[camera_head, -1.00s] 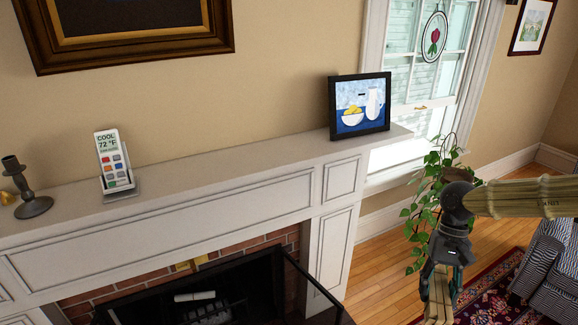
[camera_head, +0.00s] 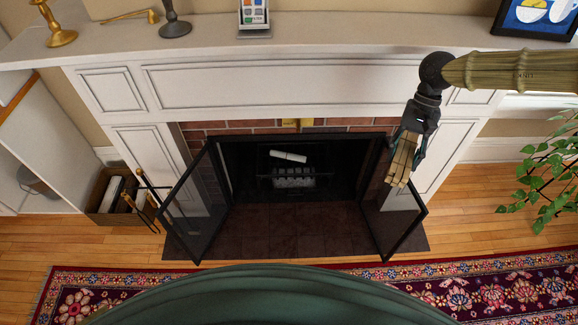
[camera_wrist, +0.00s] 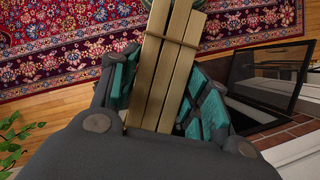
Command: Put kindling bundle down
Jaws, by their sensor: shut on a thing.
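The kindling bundle (camera_head: 402,158) is a set of pale wooden sticks tied together. My gripper (camera_head: 408,150) is shut on it and holds it in the air in front of the mantel's right side, tilted downward. In the wrist view the kindling bundle (camera_wrist: 165,70) lies between the teal finger pads of my gripper (camera_wrist: 165,95), with a tie around the sticks. The fireplace (camera_head: 290,165) is open in the middle of the head view, with a grate (camera_head: 293,178) and a pale log-like piece (camera_head: 288,156) inside. What lies directly beneath the bundle is partly hidden.
Two glass fireplace doors stand swung open, left (camera_head: 190,205) and right (camera_head: 403,220). The dark hearth (camera_head: 285,230) looks bare. A wooden box (camera_head: 112,195) and fire tools (camera_head: 150,200) stand left. A patterned rug (camera_head: 500,285) lies in front, and a plant (camera_head: 548,175) stands right.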

